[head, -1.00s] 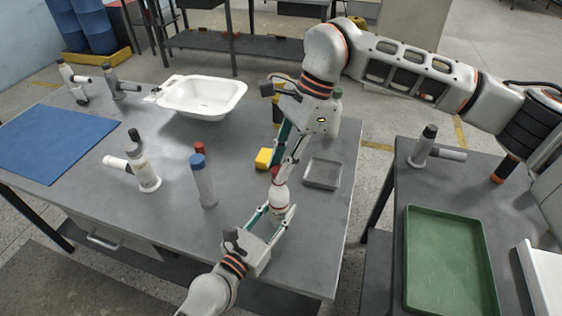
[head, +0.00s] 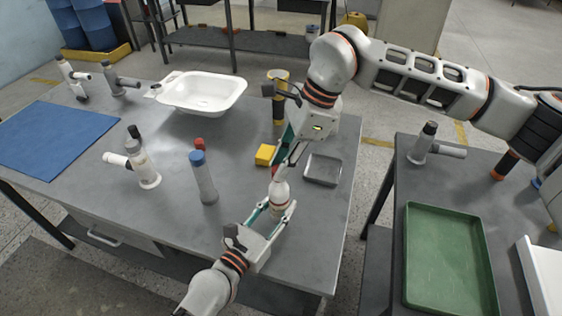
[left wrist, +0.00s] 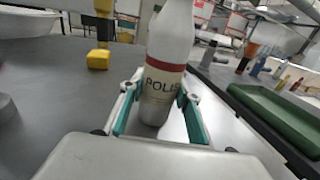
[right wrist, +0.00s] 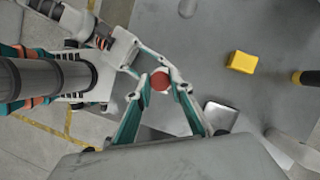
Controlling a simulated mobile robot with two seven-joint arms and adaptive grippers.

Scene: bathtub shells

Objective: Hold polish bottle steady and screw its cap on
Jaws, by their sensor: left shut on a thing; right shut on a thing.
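The white polish bottle (head: 279,194) stands upright near the table's front right, with a red band and a "POLIS" label in the left wrist view (left wrist: 168,60). My left gripper (head: 279,208) is shut around its lower body, one finger on each side. The red cap (right wrist: 160,80) is between the fingertips of my right gripper (right wrist: 161,84), which points down from above and is shut on it. In the head view the cap (head: 275,170) is at the bottle's top, partly hidden by the fingers. I cannot tell how far it is threaded.
A yellow block (head: 264,155) and a grey tray (head: 322,170) lie just behind the bottle. A blue-capped bottle (head: 203,180) and a white pipe fitting (head: 143,165) stand to the left. A white basin (head: 205,95) is at the back. A green tray (head: 450,260) is on the right-hand table.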

